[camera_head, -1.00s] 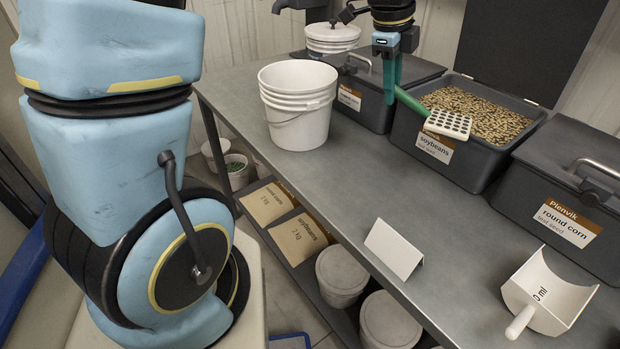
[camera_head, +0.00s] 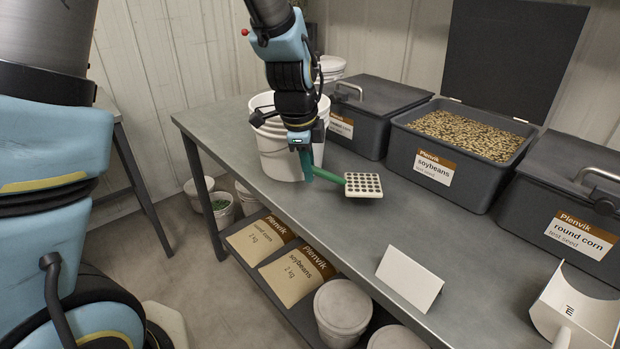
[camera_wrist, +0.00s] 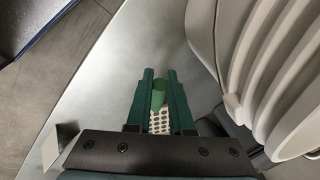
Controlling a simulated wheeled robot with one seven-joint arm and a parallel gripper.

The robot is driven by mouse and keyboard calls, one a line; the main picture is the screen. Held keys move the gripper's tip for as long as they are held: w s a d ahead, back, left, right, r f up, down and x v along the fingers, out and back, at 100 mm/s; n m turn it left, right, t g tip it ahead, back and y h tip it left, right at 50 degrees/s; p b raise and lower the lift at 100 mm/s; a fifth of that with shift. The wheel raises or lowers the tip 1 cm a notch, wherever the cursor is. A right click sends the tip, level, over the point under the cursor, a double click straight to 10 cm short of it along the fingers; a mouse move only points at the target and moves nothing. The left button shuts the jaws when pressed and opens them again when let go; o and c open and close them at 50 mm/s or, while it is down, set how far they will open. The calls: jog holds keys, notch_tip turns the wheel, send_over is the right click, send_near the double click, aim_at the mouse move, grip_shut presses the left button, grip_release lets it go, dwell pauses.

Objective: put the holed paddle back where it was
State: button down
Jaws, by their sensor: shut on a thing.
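The holed paddle (camera_head: 363,186) has a white plate full of dark holes and a green handle. My gripper (camera_head: 305,172) is shut on the handle and holds the paddle over the bench, just in front of the white buckets. The plate points to the right. In the wrist view my green fingers (camera_wrist: 158,88) close on the green handle (camera_wrist: 158,100), and part of the holed plate (camera_wrist: 161,122) shows between them. I cannot tell how far the plate is above the bench.
Stacked white buckets (camera_head: 274,150) stand right behind my gripper. A blank folded card (camera_head: 409,279) and a white scoop (camera_head: 590,322) stand toward the front right.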

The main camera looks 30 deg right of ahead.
jog(key=shift+f, duration=1.55)
jog(key=shift+f, duration=0.15)
jog(key=c, duration=0.8)
grip_release()
jog(key=b+v, duration=0.1)
jog(key=v, duration=1.1)
